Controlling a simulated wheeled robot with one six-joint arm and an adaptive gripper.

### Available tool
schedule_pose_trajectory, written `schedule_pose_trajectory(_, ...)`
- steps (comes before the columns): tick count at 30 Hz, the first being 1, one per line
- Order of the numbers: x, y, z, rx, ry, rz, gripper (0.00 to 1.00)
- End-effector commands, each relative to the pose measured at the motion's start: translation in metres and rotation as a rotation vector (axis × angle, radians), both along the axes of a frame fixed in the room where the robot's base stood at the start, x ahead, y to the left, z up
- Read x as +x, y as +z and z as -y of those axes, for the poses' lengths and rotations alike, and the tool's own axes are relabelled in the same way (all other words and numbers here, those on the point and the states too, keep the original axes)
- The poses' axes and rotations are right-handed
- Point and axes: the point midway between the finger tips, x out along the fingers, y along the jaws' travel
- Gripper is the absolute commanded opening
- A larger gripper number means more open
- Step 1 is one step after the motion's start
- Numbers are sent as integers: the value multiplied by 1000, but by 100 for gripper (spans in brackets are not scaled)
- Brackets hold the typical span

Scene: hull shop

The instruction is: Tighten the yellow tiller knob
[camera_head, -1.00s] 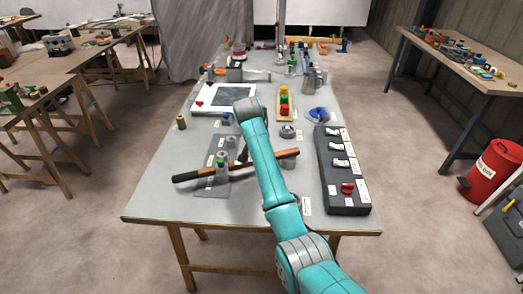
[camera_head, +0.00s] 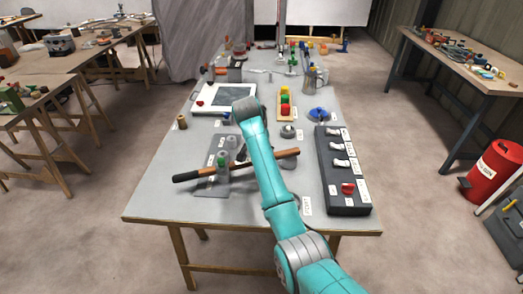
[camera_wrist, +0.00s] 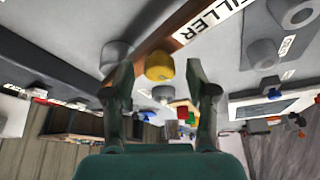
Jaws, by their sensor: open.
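The yellow tiller knob (camera_wrist: 159,65) shows in the wrist view beside the wooden tiller bar (camera_wrist: 178,22), which has a white TILLER label. My gripper (camera_wrist: 159,72) is open, with one finger on each side of the knob and a gap between each finger and it. In the head view the tiller (camera_head: 272,159) lies crosswise on the bench, with a dark grip at its left end. The knob is not visible there; my arm crosses in front of the tiller.
A dark switch box (camera_head: 326,182) with a red knob stands right of my arm. Grey round parts stand on a plate (camera_head: 213,188) by the tiller. The bench's front left is clear.

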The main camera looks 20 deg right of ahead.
Motion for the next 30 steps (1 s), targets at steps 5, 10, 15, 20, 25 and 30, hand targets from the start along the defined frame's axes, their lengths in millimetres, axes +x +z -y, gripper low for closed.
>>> schedule_pose_trajectory(5, -1, 6, -2, 0, 1, 3, 57)
schedule_pose_trajectory(10, -7, 28, -8, 0, 1, 4, 57)
schedule_pose_trajectory(15, -18, 60, -17, 1, 2, 5, 57)
schedule_pose_trajectory(20, -26, 87, -24, 0, 0, 3, 57)
schedule_pose_trajectory(25, -31, 104, -29, 0, 0, 1, 57)
schedule_pose_trajectory(30, -34, 111, -31, 0, 1, 0, 57)
